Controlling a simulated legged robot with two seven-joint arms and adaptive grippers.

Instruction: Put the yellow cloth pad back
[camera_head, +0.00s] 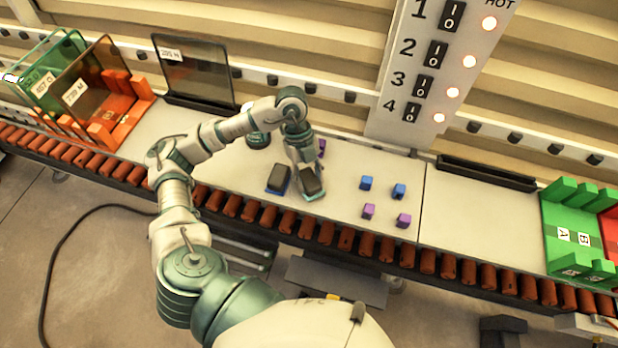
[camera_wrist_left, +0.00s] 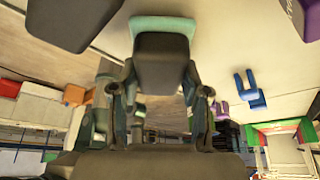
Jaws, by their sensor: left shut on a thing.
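I cannot make out a yellow pad in either view. My left gripper (camera_head: 304,168) points down over the middle of the white conveyor-side table. It is shut on a dark grey block with a pale teal edge (camera_head: 313,184). In the left wrist view this block (camera_wrist_left: 164,62) sits between the two fingers of my left gripper (camera_wrist_left: 160,98). I cannot tell whether it touches the table. Beside it, to the left in the head view, lies a similar dark block with a blue base (camera_head: 278,181). My right gripper is not in view.
Small blue pieces (camera_head: 366,183) and purple pieces (camera_head: 369,211) stand to the right. An orange rack (camera_head: 127,108) with clear plates stands at left, a green rack (camera_head: 567,225) at right. A numbered switch panel (camera_head: 425,75) rises behind. Rollers line the front edge.

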